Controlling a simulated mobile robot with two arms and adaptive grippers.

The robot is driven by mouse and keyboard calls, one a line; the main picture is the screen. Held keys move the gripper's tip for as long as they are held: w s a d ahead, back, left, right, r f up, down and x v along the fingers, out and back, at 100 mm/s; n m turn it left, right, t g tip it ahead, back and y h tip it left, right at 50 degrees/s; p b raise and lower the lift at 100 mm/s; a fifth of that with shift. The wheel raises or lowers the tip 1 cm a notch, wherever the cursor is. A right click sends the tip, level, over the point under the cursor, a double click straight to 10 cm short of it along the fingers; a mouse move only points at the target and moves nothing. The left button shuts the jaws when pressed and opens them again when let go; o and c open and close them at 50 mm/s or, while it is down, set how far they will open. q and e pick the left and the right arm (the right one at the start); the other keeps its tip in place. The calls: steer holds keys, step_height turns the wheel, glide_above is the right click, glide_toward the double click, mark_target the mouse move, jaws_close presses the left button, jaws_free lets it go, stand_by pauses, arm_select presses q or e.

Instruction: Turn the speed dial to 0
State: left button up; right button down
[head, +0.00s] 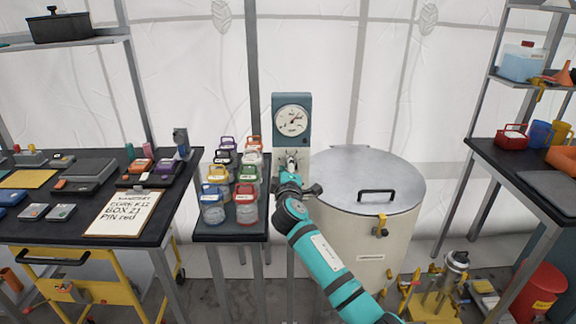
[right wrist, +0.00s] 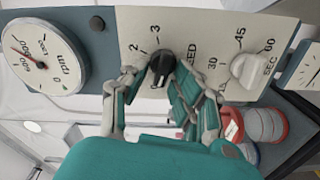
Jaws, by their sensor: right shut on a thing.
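The speed dial is a small black knob (right wrist: 162,67) on the pale panel (right wrist: 200,22). In the right wrist view the numbers 2 and 3 show beside it, with part of the word SPEED on its other side. My right gripper (right wrist: 160,76) has its fingers closed around the knob, one on each side. The 0 mark of the dial is not visible, and I cannot tell exactly where the knob points. In the head view the right gripper (head: 291,164) covers the dial, below the round gauge (head: 293,120). My left gripper is not in view.
A white timer knob (right wrist: 250,70) marked in SEC sits near the dial. A large lidded drum (head: 345,240) stands right of the panel. Several coloured-lid jars stand on a small dark table (head: 232,230) to the left.

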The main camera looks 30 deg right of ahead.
steer(key=shift+f, duration=0.1)
stand_by(0.3)
steer(key=c, duration=1.4)
jaws_free()
steer(key=shift+o, duration=0.2)
steer(key=shift+s+a, duration=0.1)
steer(key=v, duration=1.1)
steer(key=shift+s, duration=0.4)
steer(key=shift+a, duration=0.1)
